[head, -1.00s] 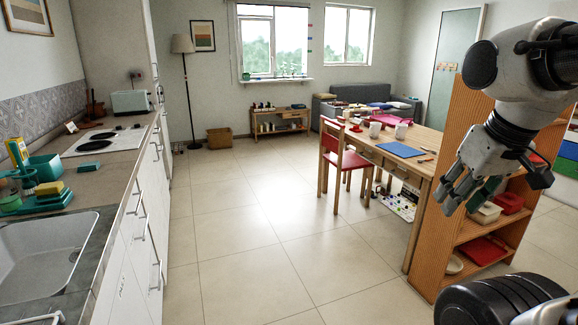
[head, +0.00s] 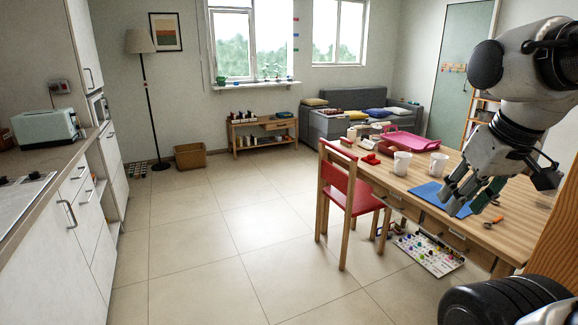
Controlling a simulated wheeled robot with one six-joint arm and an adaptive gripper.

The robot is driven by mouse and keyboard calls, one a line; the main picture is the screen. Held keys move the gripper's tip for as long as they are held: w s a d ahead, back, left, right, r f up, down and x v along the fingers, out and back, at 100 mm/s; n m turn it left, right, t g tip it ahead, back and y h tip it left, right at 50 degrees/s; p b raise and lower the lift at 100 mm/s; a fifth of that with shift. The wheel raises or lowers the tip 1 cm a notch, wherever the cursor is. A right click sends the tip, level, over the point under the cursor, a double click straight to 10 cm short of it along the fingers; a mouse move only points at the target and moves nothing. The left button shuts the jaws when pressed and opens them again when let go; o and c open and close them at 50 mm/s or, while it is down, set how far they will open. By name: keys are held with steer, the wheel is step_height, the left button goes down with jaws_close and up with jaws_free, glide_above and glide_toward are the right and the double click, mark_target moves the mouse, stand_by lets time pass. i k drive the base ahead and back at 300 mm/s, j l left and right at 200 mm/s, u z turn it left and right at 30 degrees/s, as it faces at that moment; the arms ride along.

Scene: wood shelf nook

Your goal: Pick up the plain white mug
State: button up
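Two white mugs stand upright on the wooden table in the head view: a left mug (head: 402,164) and a right mug (head: 438,165). Both look white at this distance; I cannot tell which is plain. My gripper (head: 468,207) hangs at the right, fingers pointing down and spread apart, with nothing visible between them. In the picture it overlaps the table's blue mat, to the right of and nearer than both mugs. It touches neither mug.
The wooden table (head: 470,225) has a blue mat (head: 430,193), a pink tray (head: 405,144) and small red items. A red chair (head: 352,200) stands at its left side. A board with colourful pieces (head: 430,254) lies on the floor beneath. The tiled floor between counter (head: 65,190) and chair is clear.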

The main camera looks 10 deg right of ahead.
mark_target(402, 160)
steer(key=i+z, duration=0.1)
steer(key=i, duration=0.4)
steer(key=i+j+z, duration=0.1)
steer(key=i, duration=0.4)
steer(key=i+j+z, duration=0.1)
steer(key=i, duration=0.4)
steer(key=i+j+z, duration=0.15)
steer(key=i+z, duration=0.25)
steer(key=i+j+z, duration=0.25)
steer(key=z, duration=0.2)
steer(key=i+j+z, duration=0.65)
steer(key=j, duration=0.15)
steer(key=k, duration=0.05)
